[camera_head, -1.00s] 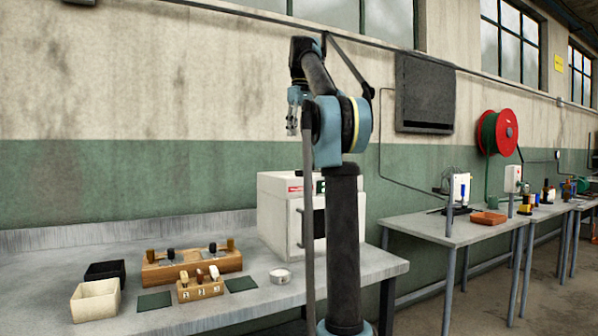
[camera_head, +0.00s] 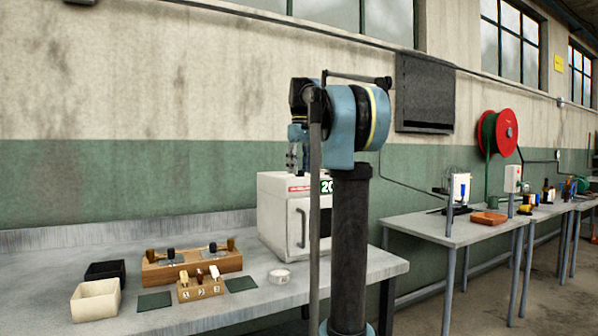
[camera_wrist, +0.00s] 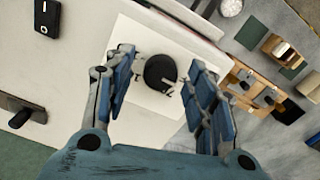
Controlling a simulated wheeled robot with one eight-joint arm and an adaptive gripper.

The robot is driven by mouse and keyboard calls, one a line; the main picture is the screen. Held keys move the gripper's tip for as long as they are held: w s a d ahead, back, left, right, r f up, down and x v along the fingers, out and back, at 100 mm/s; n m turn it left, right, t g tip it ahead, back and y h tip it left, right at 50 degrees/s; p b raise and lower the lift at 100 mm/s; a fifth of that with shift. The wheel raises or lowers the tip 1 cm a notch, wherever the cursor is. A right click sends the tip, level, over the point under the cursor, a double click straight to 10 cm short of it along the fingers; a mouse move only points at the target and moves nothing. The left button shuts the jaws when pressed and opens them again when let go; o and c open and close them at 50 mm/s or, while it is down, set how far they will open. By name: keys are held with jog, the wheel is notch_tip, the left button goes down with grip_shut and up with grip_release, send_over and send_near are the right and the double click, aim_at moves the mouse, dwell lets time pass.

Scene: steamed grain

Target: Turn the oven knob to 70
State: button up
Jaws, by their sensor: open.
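The white oven (camera_head: 276,205) stands at the right end of the near bench, partly hidden behind my arm. Its green display (camera_head: 327,187) reads 20. The knob is not visible in the head view. In the wrist view, a round black knob (camera_wrist: 160,72) with a pale mark sits on a white panel (camera_wrist: 132,38). My gripper (camera_wrist: 160,64) is open, with a blue finger on each side of the knob in the picture. I cannot tell whether the fingers touch it. In the head view my gripper (camera_head: 293,155) is above the oven's left part.
A wooden rack (camera_head: 192,267), a numbered block (camera_head: 200,288), a white box (camera_head: 95,299), a black tray (camera_head: 104,270) and a round white dish (camera_head: 280,277) are on the bench left of the oven. In the wrist view, a dark handle (camera_wrist: 20,105) projects at the left.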

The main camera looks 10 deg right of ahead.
jog(key=shift+f, duration=0.25)
jog(key=c, duration=1.1)
jog(key=shift+m, duration=0.4)
jog(key=m, duration=1)
jog(key=shift+a+m, duration=0.1)
jog(key=shift+m, duration=0.3)
